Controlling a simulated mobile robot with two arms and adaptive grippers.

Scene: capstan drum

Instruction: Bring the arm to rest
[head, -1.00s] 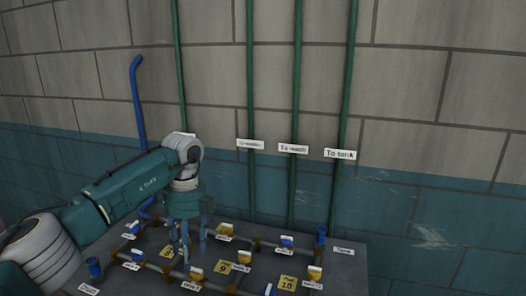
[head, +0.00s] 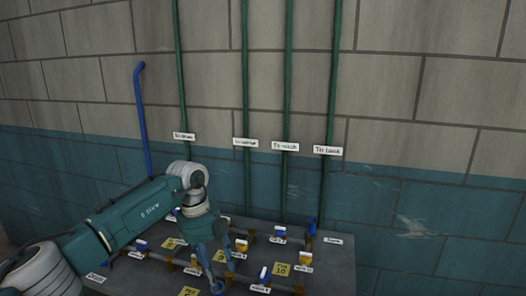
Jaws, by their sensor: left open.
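My left arm comes in from the left, and my left gripper (head: 218,272) points down over the valve table (head: 338,268). Its two fingers are apart, and I see nothing held between them. The fingertips hang at the yellow plates, just left of the plate marked 9 (head: 222,256); whether they touch anything there is unclear. My right gripper is not in view.
Pipes with small blue, yellow and white valves cover the table, with a plate marked 10 (head: 281,269) at right. A blue upright fitting (head: 311,226) stands near the right end. Green pipes (head: 331,110) and a blue pipe (head: 141,120) run up the wall behind.

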